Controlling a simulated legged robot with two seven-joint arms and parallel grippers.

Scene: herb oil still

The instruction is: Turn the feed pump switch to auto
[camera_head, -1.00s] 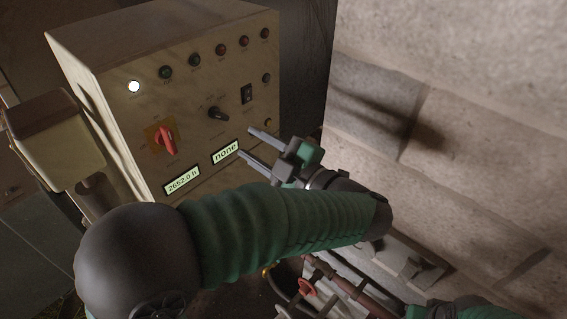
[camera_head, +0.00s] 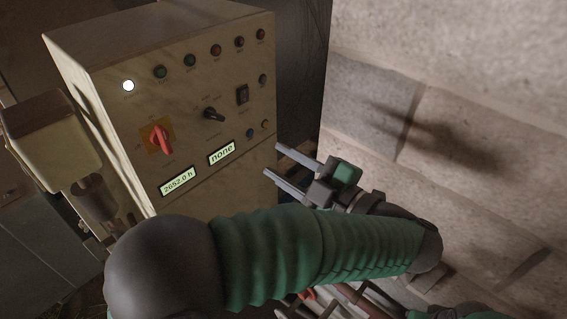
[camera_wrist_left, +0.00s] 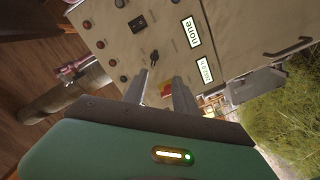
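A black rotary knob (camera_head: 213,115) sits on the front of the beige control cabinet (camera_head: 215,50), right of a red rotary switch on a yellow plate (camera_head: 160,138). The labels are too small to read, so I cannot tell for sure which is the feed pump switch. In the left wrist view the black knob (camera_wrist_left: 154,57) lies just beyond the fingertips. My left gripper (camera_head: 272,159) is open and empty, its two fingers apart, at the cabinet's lower right and not touching the knob. It also shows in the left wrist view (camera_wrist_left: 160,77).
Indicator lamps, a black rocker switch (camera_head: 242,95) and two lit displays, reading "2652.0 h" (camera_head: 178,181) and "none" (camera_head: 222,153), share the panel. A stone block wall (camera_head: 450,80) stands close on the right. Pipes lie below my arm.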

